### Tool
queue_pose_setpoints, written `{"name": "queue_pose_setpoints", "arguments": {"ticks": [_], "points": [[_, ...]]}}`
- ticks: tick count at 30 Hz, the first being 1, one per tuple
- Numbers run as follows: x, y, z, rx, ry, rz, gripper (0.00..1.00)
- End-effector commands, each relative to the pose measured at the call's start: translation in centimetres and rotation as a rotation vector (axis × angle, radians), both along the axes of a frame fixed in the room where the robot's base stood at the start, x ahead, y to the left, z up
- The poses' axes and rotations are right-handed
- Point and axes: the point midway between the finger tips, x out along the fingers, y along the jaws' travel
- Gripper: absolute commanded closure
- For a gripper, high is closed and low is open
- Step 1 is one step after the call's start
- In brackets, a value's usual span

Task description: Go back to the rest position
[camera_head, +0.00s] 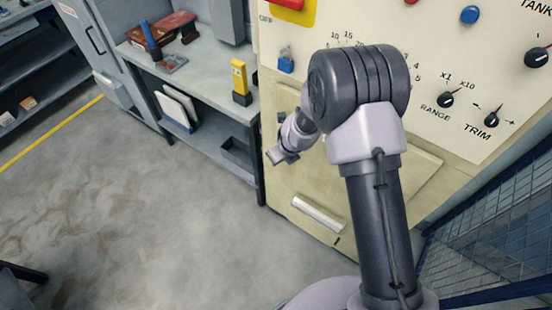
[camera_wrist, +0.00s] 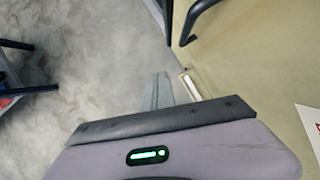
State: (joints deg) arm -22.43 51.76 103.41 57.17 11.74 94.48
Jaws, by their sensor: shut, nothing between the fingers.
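My gripper (camera_head: 277,157) is in front of the lower part of the beige control cabinet (camera_head: 440,185), to the left of my arm's big dark joint. Its fingers (camera_wrist: 157,90) are together in the wrist view and hold nothing. The arm rises from my base and bends over, so part of the wrist is hidden behind the elbow in the head view. The gripper appears clear of the cabinet face, with floor beneath it.
The cabinet carries a RANGE knob (camera_head: 445,99), a TRIM knob (camera_head: 491,120) and a pale handle (camera_head: 318,214) low down. A grey workbench (camera_head: 212,80) bears a yellow device (camera_head: 239,77). A mesh fence (camera_head: 500,235) stands at right. Open floor (camera_head: 130,210) lies at left.

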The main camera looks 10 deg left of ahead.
Motion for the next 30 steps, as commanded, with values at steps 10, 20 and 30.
{"name": "queue_pose_setpoints", "arguments": {"ticks": [10,20,30], "points": [[-1.6,-0.2,3.7,0.0,0.004,0.0,1.0],[-4.4,-5.7,17.0,-0.103,-0.317,0.625,1.0],[-22.8,-18.3,22.1,-0.685,-0.608,1.584,1.0]]}}
